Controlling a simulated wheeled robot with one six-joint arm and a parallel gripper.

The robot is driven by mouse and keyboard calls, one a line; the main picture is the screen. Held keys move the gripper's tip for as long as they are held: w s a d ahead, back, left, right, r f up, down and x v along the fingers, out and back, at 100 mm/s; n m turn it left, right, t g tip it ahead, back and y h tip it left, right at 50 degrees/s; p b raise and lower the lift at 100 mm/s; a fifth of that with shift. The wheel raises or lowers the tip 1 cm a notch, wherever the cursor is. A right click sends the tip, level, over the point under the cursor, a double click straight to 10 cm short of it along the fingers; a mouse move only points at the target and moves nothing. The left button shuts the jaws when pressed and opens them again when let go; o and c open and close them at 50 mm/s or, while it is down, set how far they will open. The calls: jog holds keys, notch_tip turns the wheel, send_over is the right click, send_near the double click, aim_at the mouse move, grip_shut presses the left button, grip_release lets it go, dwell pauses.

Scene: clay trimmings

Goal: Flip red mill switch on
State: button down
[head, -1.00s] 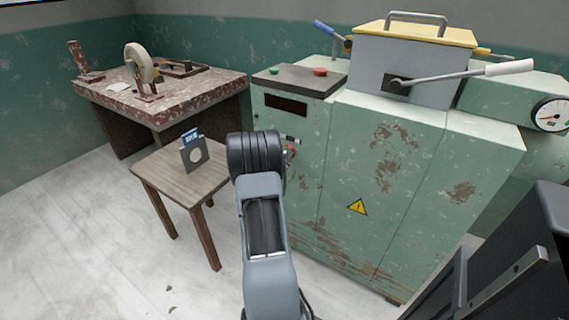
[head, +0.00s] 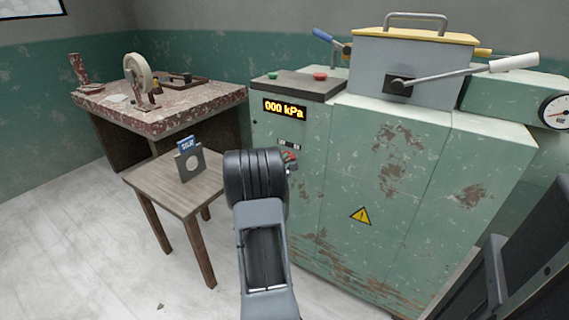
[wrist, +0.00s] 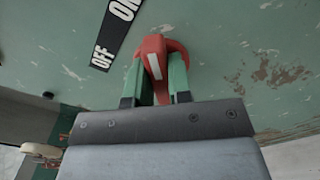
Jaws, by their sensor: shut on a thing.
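The red mill switch (wrist: 155,62) shows in the wrist view as a red rotary handle with a white stripe, on the green machine panel. My gripper (wrist: 157,88) is shut on it, with one green finger on each side of the handle. A black OFF/ON label (wrist: 115,35) lies beside the switch; the ON end is partly cut off by the frame. The display (head: 285,108) on the mill (head: 385,170) is lit and reads 000 kPa.
A small wooden table (head: 205,196) with an upright grey plate and blue card (head: 188,160) stands left of my arm. A worn red workbench (head: 165,110) is behind it. The mill's lever (head: 460,76) sticks out above. Floor is clear at the left.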

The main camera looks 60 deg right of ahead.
jog(key=shift+d+r, duration=0.1)
jog(key=shift+r, duration=0.1)
jog(key=c, duration=1.2)
grip_release()
jog(key=shift+c, duration=0.2)
jog(key=shift+o, duration=1)
jog(key=shift+f, duration=0.15)
jog(key=a+p, duration=0.2)
jog(key=a, duration=1.2)
